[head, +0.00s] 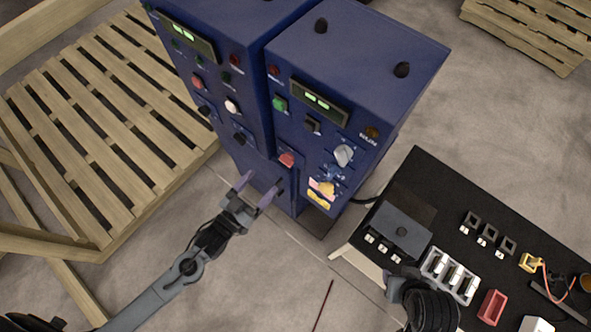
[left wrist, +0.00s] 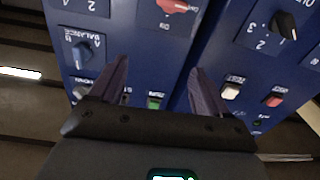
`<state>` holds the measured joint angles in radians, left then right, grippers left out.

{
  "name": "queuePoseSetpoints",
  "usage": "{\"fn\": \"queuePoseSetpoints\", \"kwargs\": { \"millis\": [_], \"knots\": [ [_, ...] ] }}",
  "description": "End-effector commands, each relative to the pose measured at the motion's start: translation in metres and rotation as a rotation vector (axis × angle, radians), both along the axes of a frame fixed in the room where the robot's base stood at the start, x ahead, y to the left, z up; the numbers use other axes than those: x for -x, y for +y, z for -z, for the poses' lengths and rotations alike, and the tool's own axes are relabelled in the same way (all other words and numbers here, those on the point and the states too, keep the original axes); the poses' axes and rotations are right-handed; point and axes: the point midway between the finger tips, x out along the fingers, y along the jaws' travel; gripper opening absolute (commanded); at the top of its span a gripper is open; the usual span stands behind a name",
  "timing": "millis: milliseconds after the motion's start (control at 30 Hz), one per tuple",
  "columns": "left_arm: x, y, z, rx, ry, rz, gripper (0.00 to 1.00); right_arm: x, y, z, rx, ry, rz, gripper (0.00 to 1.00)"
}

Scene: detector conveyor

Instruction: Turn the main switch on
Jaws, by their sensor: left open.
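Two blue control cabinets stand side by side, the left cabinet (head: 225,75) and the right cabinet (head: 350,60). On the right cabinet's lower front is a yellowish rotary switch (head: 327,189) above a yellow label; it looks like the main switch, but its lettering is too small to read. My left gripper (head: 264,178) is open and empty in front of the cabinets, low and left of that switch. In the left wrist view the open fingers (left wrist: 158,66) point at the panels. A red rotary knob (left wrist: 172,4) is partly cut off at the top edge. My right gripper's fingers are not visible.
A wooden pallet (head: 110,120) lies at the left. A black table (head: 430,180) with several small parts stands at the right. Bare floor lies between.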

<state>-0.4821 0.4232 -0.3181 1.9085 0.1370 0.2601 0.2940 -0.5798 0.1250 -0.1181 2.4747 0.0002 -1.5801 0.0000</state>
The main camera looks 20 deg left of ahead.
Motion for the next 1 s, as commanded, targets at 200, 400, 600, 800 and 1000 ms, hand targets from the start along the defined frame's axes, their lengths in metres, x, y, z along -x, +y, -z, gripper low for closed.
{"fn": "queuePoseSetpoints", "kwargs": {
  "millis": [200, 400, 600, 800, 1000],
  "knots": [
    [-0.003, 0.006, 0.05, -0.06, 0.007, 0.036, 0.77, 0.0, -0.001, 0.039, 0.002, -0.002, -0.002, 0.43],
    [-0.014, 0.004, 0.051, -0.064, 0.0, 0.037, 0.77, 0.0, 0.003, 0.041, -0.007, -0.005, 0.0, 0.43],
    [-0.039, -0.007, 0.049, -0.063, 0.0, 0.036, 0.77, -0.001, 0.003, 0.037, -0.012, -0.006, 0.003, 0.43],
    [-0.069, -0.019, 0.049, -0.063, -0.001, 0.036, 0.77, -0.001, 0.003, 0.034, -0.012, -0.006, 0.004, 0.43],
    [-0.093, -0.029, 0.05, -0.063, 0.001, 0.037, 0.77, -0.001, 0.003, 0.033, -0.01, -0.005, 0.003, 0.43]
  ]
}}
